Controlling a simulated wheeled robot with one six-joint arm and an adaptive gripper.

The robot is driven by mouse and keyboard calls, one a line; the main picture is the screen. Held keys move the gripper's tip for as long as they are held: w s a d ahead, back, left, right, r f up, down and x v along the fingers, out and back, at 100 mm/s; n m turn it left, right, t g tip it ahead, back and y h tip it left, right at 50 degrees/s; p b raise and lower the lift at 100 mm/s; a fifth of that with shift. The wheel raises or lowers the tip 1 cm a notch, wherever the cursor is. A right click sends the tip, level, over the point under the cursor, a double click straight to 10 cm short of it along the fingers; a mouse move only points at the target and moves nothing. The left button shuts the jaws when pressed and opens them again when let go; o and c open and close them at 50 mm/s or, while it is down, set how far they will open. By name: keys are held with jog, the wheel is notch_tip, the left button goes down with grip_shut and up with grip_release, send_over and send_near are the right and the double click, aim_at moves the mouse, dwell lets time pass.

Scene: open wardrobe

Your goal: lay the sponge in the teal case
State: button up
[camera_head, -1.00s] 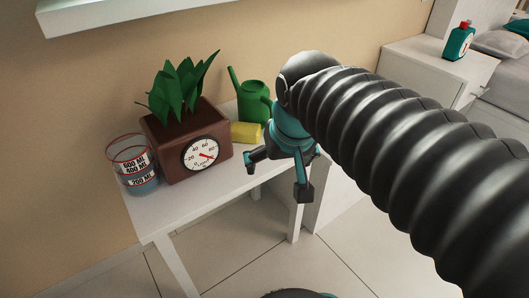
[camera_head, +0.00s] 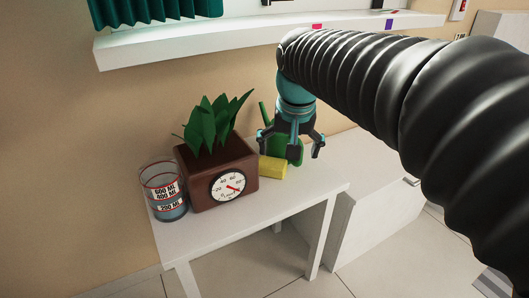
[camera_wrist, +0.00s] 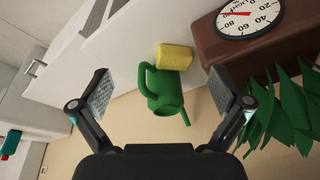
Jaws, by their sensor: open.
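The yellow sponge (camera_head: 272,168) lies on the white table, beside the brown planter and in front of the green watering can. It also shows in the wrist view (camera_wrist: 175,57), beyond the fingertips and above the can in the picture. My gripper (camera_head: 290,146) is open and empty. It is above the watering can, a little right of the sponge, and overlaps the can in the head view. In the wrist view its fingers (camera_wrist: 160,92) are spread wide. No teal case can be clearly made out; a ribbed teal thing (camera_head: 150,10) at the top left is cut off.
The planter (camera_head: 220,175) with a dial and green leaves stands left of the sponge. A clear measuring beaker (camera_head: 165,195) stands further left. The green watering can (camera_head: 293,155) is close behind the sponge. The table's front right (camera_head: 300,190) is bare. A white shelf (camera_head: 270,38) runs above.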

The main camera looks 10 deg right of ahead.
jog(key=w+a+m+g+p, duration=0.1)
jog(key=w+m+g, duration=0.15)
jog(key=w, duration=1.15)
send_over(271, 161)
jog(key=shift+t, duration=0.25)
notch_tip(271, 161, down, 9)
jog(key=shift+r+b, duration=0.2)
jog(key=shift+b, duration=0.15)
jog(key=shift+d+f+b, duration=0.1)
jog(key=shift+f+b, duration=0.2)
jog(key=shift+f, duration=2.35)
jog(key=c, duration=0.7)
jog(key=shift+o, duration=0.2)
jog(key=shift+r, duration=0.15)
